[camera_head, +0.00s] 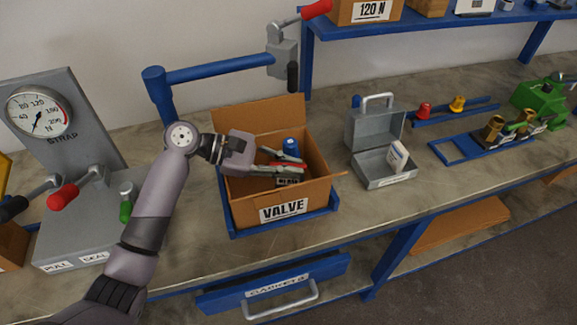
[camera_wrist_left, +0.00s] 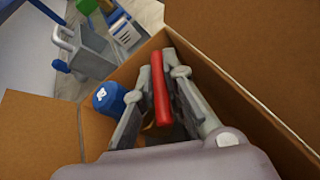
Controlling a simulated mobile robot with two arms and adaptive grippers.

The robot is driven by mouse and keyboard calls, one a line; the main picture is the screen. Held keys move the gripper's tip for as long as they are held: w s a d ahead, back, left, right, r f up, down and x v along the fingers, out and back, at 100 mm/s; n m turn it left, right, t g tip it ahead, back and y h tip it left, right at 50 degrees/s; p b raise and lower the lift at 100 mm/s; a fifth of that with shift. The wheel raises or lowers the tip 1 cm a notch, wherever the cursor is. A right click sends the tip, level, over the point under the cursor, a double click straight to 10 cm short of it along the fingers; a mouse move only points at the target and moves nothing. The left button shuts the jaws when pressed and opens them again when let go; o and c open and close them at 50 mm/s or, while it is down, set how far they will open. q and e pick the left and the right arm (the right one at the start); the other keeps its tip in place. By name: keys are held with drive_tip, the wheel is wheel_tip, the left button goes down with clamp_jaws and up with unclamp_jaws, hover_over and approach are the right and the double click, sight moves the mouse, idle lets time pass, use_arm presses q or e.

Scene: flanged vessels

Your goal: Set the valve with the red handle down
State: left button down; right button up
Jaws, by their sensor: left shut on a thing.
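The red handle (camera_head: 287,164) of the valve is inside the open cardboard box marked VALVE (camera_head: 264,217). My left gripper (camera_head: 298,169) reaches into this box from the left and is shut on the red handle. In the left wrist view the red handle (camera_wrist_left: 160,95) lies lengthwise between the two grey fingers (camera_wrist_left: 163,72). My right gripper is not in view.
A blue-topped thing (camera_head: 290,146) stands in the box beside the fingers. A grey open case (camera_head: 384,180) is to the right. A gauge stand (camera_head: 72,160) is on the left. A blue arm with a grey clamp (camera_head: 283,58) rises behind the box. Clear bench lies between box and case.

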use_arm(q)
drive_tip(key=shift+f, duration=0.2)
drive_tip(key=c, duration=2.1)
unclamp_jaws()
drive_tip(key=shift+f, duration=0.15)
drive_tip(key=o, duration=0.4)
drive_tip(key=shift+o, duration=0.2)
drive_tip(key=b+v, duration=0.1)
drive_tip(key=v, duration=1.1)
drive_tip(key=shift+w, duration=0.1)
